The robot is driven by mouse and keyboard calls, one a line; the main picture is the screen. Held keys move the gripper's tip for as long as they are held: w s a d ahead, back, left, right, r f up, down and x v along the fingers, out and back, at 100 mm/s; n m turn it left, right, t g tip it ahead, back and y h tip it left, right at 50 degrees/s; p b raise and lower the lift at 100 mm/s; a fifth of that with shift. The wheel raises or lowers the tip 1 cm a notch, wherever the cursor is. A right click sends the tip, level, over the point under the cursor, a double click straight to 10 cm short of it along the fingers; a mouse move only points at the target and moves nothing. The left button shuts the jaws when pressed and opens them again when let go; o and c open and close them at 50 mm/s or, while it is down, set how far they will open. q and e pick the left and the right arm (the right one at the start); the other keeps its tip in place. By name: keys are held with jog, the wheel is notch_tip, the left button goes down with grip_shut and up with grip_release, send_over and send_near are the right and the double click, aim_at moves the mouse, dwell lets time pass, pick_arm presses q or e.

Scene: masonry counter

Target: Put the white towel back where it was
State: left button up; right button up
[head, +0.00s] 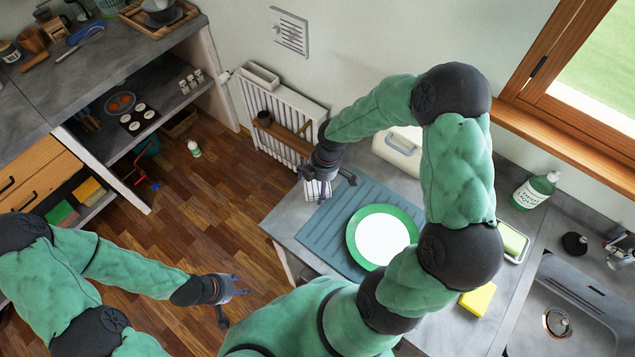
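My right gripper (326,176) is over the counter's far left corner, in front of the radiator. Its fingers look spread apart. A small white striped patch (318,189) shows just below it. I cannot tell whether this is the white towel or part of the radiator, and the gripper hides what lies behind it. The white radiator (282,108) stands against the wall with a wooden bar (284,137) across its front. My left gripper (232,300) is open and empty above the wooden floor, well away from the radiator.
A green-rimmed white plate (353,232) sits on a blue-grey ribbed mat (318,236). A cream container (398,150), soap bottle (535,190), yellow sponge (478,299) and sink (585,300) are to the right. The floor (225,215) left of the counter is mostly clear.

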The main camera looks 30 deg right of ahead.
jog(key=shift+r, duration=0.15)
jog(key=shift+r+p, duration=0.25)
jog(key=shift+p, duration=0.05)
notch_tip(320, 180, up, 12)
jog(key=d+p, duration=0.1)
jog(key=d, duration=0.1)
jog(key=shift+s+p, duration=0.35)
jog(key=shift+p, duration=0.05)
jog(key=shift+f, duration=0.1)
